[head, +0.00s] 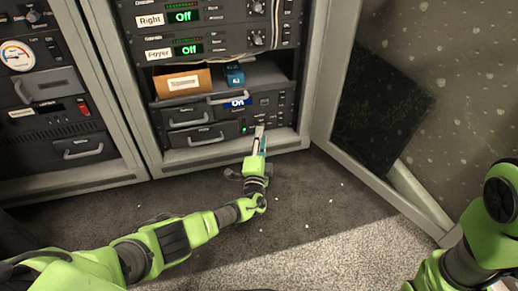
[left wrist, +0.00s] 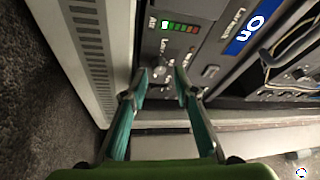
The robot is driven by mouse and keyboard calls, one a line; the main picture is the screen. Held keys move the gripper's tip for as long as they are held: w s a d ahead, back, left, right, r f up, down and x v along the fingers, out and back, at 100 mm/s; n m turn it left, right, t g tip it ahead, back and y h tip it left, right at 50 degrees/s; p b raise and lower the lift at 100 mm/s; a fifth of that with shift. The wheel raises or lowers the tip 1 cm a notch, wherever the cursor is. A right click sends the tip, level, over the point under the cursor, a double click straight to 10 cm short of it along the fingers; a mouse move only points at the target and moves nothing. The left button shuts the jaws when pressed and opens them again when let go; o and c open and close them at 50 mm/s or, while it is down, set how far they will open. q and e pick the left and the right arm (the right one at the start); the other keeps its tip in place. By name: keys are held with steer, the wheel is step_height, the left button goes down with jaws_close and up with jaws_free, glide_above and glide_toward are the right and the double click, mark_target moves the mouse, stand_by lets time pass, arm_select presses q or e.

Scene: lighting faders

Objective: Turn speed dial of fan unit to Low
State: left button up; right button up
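A dark panel with small lights, labels and knobs (left wrist: 176,45) lies ahead of my left gripper in the left wrist view, turned on its side. It looks like the fan unit, but most labels are too small to read. A small pale dial (left wrist: 160,71) lies between the spread teal fingertips of my left gripper (left wrist: 161,82), with gaps on both sides. In the head view my left gripper (head: 260,136) reaches the lower right front of the middle rack and hides part of the panel. The dial's setting cannot be read. My right gripper is out of view.
A blue "On" display (head: 238,102) sits just above. Drawers with handles (head: 197,137) are at the left. A shelf above holds a cardboard box (head: 182,79) and a blue box (head: 234,75). An open cabinet door (head: 335,70) stands right.

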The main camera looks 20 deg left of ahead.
arm_select(q)
steer(key=shift+v, duration=2.8)
steer(key=shift+r, duration=0.1)
